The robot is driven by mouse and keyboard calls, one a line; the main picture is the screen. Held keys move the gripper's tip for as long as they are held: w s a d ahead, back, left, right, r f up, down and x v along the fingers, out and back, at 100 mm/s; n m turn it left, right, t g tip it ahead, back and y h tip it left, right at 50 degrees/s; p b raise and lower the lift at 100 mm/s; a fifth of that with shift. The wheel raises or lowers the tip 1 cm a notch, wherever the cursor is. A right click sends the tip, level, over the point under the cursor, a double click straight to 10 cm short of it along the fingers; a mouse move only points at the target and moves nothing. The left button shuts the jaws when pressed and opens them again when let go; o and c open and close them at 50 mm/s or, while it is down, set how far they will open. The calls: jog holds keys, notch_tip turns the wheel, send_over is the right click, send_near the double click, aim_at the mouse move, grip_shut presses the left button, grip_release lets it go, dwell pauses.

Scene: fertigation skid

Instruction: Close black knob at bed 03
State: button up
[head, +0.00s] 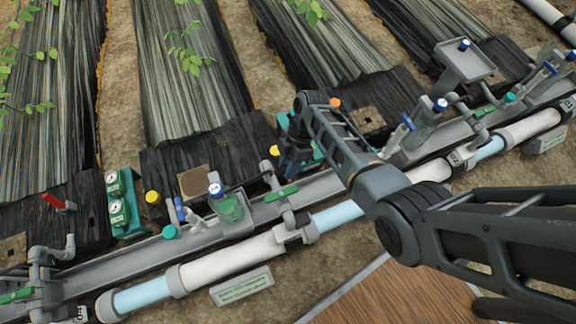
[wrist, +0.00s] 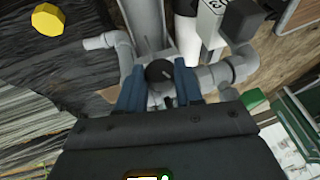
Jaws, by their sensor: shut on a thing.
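The black knob (wrist: 158,70) with a pale pointer line sits on grey pipe fittings in the wrist view. My gripper (wrist: 159,78) has its two blue fingers on either side of the knob and is shut on it. The pointer line runs slantwise, toward the lower right of the picture. A tag (wrist: 211,12) on the pipe beside it is partly cut off, with a "3" legible. In the head view my gripper (head: 291,165) reaches down over the pipe run, and the knob is hidden there.
A yellow cap (head: 275,150) stands just left of my gripper. The green handle (head: 281,194) and the white main pipe (head: 235,258) lie in front.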

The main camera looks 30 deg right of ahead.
jog(key=g+b, duration=0.1)
jog(key=b, duration=0.1)
jog(key=g+b, duration=0.2)
jog(key=m+g+y+b, duration=0.1)
jog(key=b, duration=0.1)
jog(key=shift+w+f+g, duration=0.3)
jog(key=shift+g, duration=0.1)
jog(key=shift+r, duration=0.1)
jog(key=o, duration=1)
jog(key=shift+v, duration=3.9)
jog(key=shift+d, duration=0.15)
